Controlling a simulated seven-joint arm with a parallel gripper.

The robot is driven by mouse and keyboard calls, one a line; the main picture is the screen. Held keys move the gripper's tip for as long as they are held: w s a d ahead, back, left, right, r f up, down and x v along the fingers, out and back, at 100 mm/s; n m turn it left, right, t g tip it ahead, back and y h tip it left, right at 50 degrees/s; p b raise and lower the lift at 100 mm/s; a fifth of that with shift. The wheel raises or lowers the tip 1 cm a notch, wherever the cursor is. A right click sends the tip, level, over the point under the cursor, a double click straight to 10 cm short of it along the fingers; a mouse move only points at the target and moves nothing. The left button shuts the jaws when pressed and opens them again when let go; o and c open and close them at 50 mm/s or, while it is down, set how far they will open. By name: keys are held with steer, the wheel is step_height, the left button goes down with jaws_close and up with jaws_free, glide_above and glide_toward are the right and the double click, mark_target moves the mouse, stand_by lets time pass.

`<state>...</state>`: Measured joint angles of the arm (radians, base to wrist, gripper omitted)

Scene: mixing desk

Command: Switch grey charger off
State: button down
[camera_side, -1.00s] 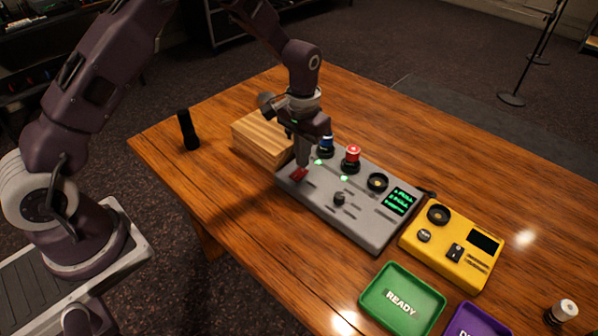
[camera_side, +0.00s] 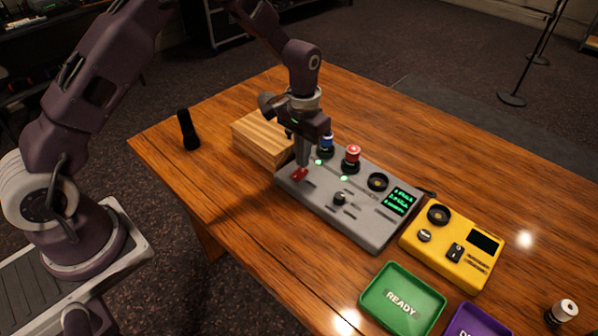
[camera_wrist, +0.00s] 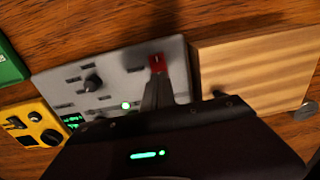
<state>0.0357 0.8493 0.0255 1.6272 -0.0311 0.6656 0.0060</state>
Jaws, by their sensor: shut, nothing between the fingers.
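The grey charger (camera_side: 362,217) lies on the wooden table, with a lit green screen at its right end. Its red switch (camera_side: 299,174) is at the left end near the front edge; the switch also shows in the wrist view (camera_wrist: 157,62). My gripper (camera_side: 303,162) is shut and empty, pointing down at the red switch. In the wrist view its fingertips (camera_wrist: 158,76) are right beside the switch; I cannot tell whether they touch it. The charger's far part is hidden behind my gripper in the wrist view.
A wooden block (camera_side: 262,139) stands close to the charger's left end. Blue (camera_side: 326,146) and red (camera_side: 351,157) batteries stand upright on the charger. A yellow device (camera_side: 452,248), green READY tray (camera_side: 402,299) and purple tray (camera_side: 477,321) lie to the right. A black cylinder (camera_side: 188,130) stands left.

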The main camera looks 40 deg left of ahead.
steer(key=shift+f, duration=0.9)
stand_by(0.6)
steer(key=shift+r, duration=3.5)
step_height(320, 180, up, 9)
steer(key=t, duration=0.1)
glide_above(290, 181)
steer(key=s+r+t, duration=0.2)
steer(key=s+r, duration=0.7)
steer(key=s+r+t, duration=0.1)
steer(key=s+t, duration=0.1)
steer(key=s, duration=1.4)
steer(key=shift+s+a+r+t, duration=0.3)
